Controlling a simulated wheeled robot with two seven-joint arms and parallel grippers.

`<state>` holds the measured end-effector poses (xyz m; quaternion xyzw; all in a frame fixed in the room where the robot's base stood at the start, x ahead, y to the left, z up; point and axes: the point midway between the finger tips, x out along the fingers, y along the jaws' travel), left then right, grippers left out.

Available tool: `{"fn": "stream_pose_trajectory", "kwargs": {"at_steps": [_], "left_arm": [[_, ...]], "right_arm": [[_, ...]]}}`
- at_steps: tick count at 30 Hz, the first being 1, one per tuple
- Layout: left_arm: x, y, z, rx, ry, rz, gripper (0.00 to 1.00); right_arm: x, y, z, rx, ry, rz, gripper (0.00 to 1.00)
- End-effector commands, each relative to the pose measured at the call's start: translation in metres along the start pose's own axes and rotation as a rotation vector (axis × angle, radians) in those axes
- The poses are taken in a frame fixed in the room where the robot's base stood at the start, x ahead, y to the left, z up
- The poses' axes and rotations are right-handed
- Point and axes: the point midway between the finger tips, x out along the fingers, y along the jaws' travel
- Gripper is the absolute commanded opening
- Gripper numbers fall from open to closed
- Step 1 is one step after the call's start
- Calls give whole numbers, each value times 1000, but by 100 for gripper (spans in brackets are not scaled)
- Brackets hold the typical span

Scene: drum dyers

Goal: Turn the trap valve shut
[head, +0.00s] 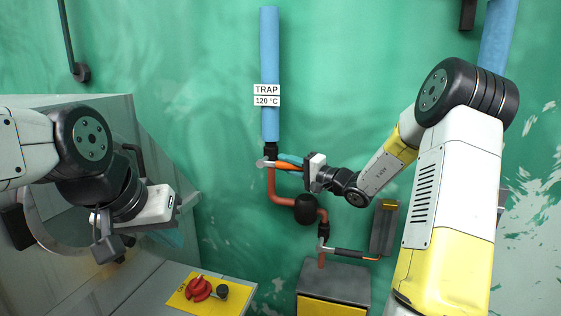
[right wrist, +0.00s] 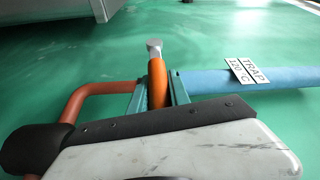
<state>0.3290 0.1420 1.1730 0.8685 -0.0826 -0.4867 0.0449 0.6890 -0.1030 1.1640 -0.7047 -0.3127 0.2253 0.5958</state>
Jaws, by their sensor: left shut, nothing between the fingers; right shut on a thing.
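The trap valve's orange lever (head: 287,166) lies roughly level, pointing right, across the upright pipe under the white "TRAP 120 °C" label (head: 266,95). Its silver end (head: 265,163) is at the pipe. My right gripper (head: 290,161) is shut on the orange lever. In the right wrist view, the lever (right wrist: 157,85) stands between the teal fingers, with its silver end beyond them. The blue pipe (right wrist: 220,80) with the label runs right there. The valve body is mostly hidden there. My left gripper (head: 174,237) is shut and empty at the left, well away from the valve.
Red-brown pipe (head: 278,195) bends down to a second, black-handled lever (head: 345,252) above a grey box (head: 335,273). A yellow panel (head: 183,300) at the bottom left carries a red knob (head: 198,288) and a black knob (head: 222,291). A grey metal housing (head: 120,110) stands left.

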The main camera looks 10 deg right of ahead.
Motion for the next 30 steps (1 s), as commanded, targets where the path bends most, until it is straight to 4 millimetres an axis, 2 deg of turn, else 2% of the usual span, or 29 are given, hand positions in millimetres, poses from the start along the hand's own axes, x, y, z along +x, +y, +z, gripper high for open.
{"fn": "stream_pose_trajectory", "kwargs": {"at_steps": [18, 19, 21, 30], "left_arm": [[0, 0, 0, 0, 0, 0, 0], [0, 0, 0, 0, 0, 0, 0], [0, 0, 0, 0, 0, 0, 0], [0, 0, 0, 0, 0, 0, 0]], "right_arm": [[0, 6, 4, 21, -1, -30, 0], [0, 6, 4, 21, -1, -30, 29], [0, 6, 4, 20, 0, -30, 42], [0, 4, 2, 16, 3, -32, 44]]}}
